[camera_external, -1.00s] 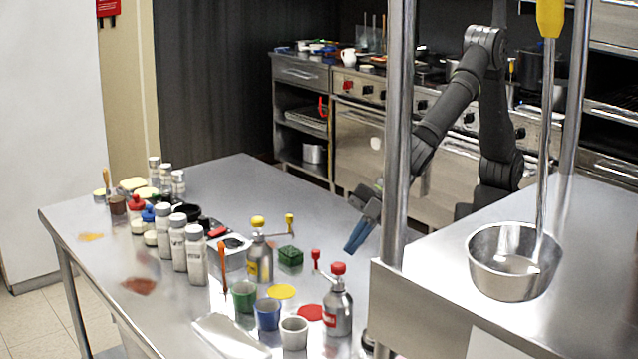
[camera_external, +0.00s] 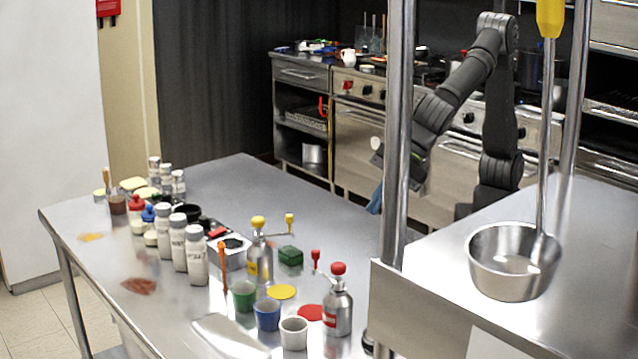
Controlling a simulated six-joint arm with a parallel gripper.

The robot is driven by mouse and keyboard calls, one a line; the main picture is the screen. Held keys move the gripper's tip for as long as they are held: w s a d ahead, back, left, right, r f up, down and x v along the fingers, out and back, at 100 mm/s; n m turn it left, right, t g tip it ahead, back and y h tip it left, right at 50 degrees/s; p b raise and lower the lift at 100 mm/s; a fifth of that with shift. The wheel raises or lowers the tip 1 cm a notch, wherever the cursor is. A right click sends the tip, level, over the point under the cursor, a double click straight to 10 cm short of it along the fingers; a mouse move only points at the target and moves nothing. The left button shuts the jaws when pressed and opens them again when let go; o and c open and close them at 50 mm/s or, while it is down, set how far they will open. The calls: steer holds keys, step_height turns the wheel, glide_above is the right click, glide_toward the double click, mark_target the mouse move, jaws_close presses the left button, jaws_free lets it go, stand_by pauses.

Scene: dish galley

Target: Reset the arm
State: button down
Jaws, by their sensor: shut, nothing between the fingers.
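My gripper (camera_external: 375,199) is at the far right side of the steel table (camera_external: 255,178), partly hidden behind the upright metal post. Its blue fingers point down and show only in part to the left of the post. It is shut, with nothing seen in it. It is apart from the items on the table. My arm is folded up in front of the stove line.
The table holds several white shaker bottles (camera_external: 196,254), a red-topped bottle (camera_external: 338,306), a yellow-topped bottle (camera_external: 259,257), small cups (camera_external: 267,314) and a green block (camera_external: 290,256). The post (camera_external: 398,130) and a counter with a steel pan (camera_external: 513,262) stand in front.

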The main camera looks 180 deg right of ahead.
steer(key=d+r+x, duration=0.1)
steer(key=d+x, duration=0.1)
steer(key=x, duration=1)
steer(key=shift+d+r, duration=0.2)
steer(key=shift+d, duration=0.05)
steer(key=shift+w, duration=0.1)
